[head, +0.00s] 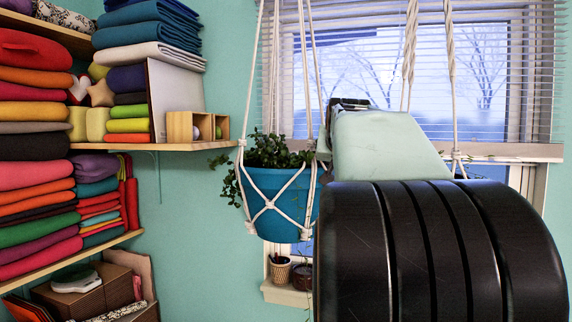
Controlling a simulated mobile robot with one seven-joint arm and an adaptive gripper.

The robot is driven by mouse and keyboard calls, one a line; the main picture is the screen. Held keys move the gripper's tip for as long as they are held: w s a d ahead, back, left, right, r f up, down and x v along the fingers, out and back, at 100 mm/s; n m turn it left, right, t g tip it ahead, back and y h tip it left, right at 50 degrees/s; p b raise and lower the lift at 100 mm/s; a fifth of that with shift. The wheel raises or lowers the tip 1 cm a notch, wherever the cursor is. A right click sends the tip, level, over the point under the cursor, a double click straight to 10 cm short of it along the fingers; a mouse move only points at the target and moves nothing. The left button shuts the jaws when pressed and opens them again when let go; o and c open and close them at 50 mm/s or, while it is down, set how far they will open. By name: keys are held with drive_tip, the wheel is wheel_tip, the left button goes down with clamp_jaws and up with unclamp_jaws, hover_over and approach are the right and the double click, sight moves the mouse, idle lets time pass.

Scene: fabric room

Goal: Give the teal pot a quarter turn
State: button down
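The teal pot (268,200) hangs in a white rope net left of the middle, in front of the window. A leafy green plant grows in it, and knotted rope strands cross its side. My arm stands large at the right, close to the camera, and covers what lies behind it. Its pale link reaches toward the window beside the pot's right edge; I cannot tell how far apart they are in depth. A small dark part shows at the top of that link, but no gripper fingers can be made out.
Wooden shelves (180,146) with folded fabric stand at the left. More white ropes (450,70) hang behind my arm. A small woven pot (280,272) stands on the window ledge (285,294). Bare wall lies between shelves and teal pot.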

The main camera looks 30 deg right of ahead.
drive_tip(key=shift+f, duration=0.2)
drive_tip(key=c, duration=2.2)
unclamp_jaws()
drive_tip(key=shift+d, duration=0.1)
drive_tip(key=shift+w, duration=0.1)
drive_tip(key=shift+r, duration=0.2)
drive_tip(key=shift+r, duration=4.85)
drive_tip(key=shift+f, duration=0.1)
